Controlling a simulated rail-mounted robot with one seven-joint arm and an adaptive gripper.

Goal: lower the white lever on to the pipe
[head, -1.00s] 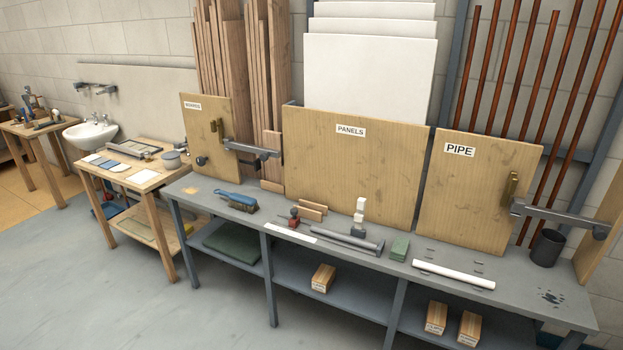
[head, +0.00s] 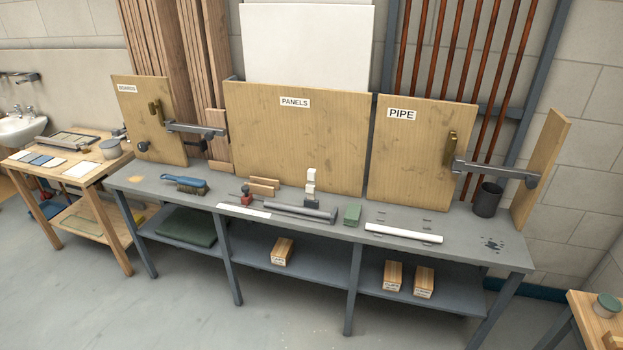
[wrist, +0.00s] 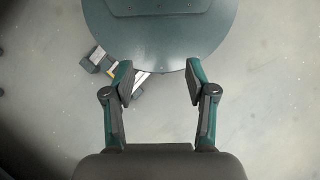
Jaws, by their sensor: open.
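A white upright piece (head: 310,182) stands on a small dark block on the grey bench in the head view; it may be the white lever, but it is too small to be sure. A grey pipe (head: 297,212) lies on the bench just in front of it. A separate white tube (head: 404,233) lies further right, below the board marked PIPE (head: 420,150). My gripper (wrist: 157,92) shows only in the wrist view. Its fingers are apart and empty over the grey floor, far from any bench object I can identify.
The floor (head: 190,310) in front is clear.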

